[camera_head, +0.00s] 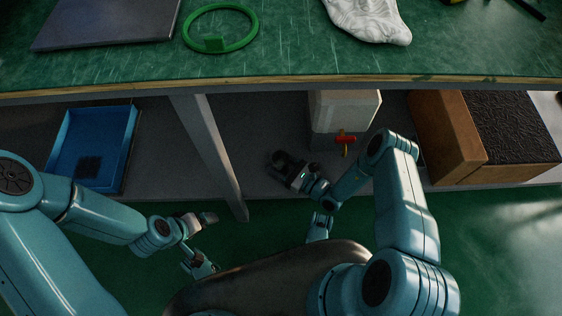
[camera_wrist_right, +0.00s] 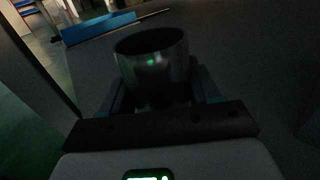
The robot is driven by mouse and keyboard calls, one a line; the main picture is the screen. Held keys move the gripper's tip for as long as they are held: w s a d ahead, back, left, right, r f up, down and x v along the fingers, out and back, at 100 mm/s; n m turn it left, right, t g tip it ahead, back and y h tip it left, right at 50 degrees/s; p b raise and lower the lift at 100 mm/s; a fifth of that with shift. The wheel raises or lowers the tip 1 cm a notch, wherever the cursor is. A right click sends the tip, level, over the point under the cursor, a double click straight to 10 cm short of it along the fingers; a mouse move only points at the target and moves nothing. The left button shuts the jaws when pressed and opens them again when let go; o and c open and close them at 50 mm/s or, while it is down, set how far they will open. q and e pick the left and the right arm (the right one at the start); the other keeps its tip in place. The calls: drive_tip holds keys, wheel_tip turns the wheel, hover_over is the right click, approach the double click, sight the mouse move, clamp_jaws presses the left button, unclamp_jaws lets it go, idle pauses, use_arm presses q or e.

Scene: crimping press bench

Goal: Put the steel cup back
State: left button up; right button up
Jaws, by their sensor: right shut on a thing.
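The steel cup (camera_wrist_right: 152,62) stands between the fingers of my right gripper (camera_wrist_right: 160,95) in the right wrist view, its round rim facing up. My right gripper is shut on it. In the head view my right gripper (camera_head: 291,173) is at the lower shelf, right of the grey bench leg, and the cup shows there only as a small dark shape (camera_head: 280,160). Whether the cup touches the shelf is too dark to tell. My left gripper (camera_head: 206,218) is in front of the shelf, low on the left; its finger opening is unclear.
On the lower shelf (camera_head: 245,135) are a blue tray (camera_head: 128,150), a pale container (camera_head: 342,104) with a red tap (camera_head: 346,139), and a brown box (camera_head: 440,135). The grey leg (camera_head: 212,155) stands left of my right gripper. The green bench top (camera_head: 290,50) overhangs the shelf.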

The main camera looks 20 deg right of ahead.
use_arm(q)
drive_tip(key=shift+a, duration=0.2)
use_arm(e)
drive_tip(key=shift+f, duration=0.5)
